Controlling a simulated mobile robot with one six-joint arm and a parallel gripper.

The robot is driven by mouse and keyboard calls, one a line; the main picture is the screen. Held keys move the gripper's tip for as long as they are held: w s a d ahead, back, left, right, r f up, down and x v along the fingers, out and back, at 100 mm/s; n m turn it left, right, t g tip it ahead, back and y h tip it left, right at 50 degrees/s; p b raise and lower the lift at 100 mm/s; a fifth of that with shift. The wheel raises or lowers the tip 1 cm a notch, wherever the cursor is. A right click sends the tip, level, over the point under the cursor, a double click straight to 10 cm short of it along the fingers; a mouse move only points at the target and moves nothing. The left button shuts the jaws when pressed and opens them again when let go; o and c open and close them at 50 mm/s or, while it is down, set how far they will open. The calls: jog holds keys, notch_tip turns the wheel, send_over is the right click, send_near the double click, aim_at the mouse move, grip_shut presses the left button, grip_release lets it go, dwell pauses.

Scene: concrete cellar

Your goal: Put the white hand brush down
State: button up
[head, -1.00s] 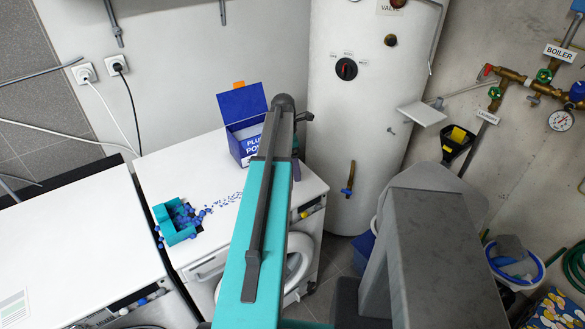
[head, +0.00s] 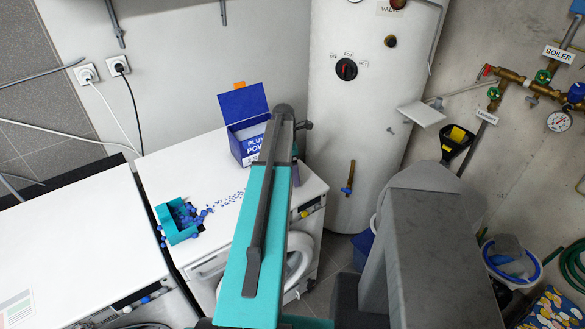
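I cannot make out a white hand brush in the head view. My teal and grey arm rises from the bottom middle, and its far end is in front of the right-hand white washing machine (head: 212,172). My gripper is hidden behind that arm, so its fingers and anything between them do not show. Small dark parts stick out just right of the arm's far end; I cannot tell what they belong to.
A blue open powder box (head: 246,116) stands at the back of that machine. A teal tub (head: 172,228) lies there with blue beads spilled around it. Another white appliance (head: 70,250) is at left. A boiler tank (head: 345,110) and bucket (head: 514,275) are further right.

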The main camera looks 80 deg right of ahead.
jog(key=shift+f, duration=0.2)
jog(key=o, duration=0.8)
notch_tip(320, 180, up, 12)
jog(key=w+b, duration=0.1)
jog(key=b, duration=0.3)
jog(key=shift+w+a, duration=0.2)
jog(key=shift+a, duration=0.1)
dwell(0.9)
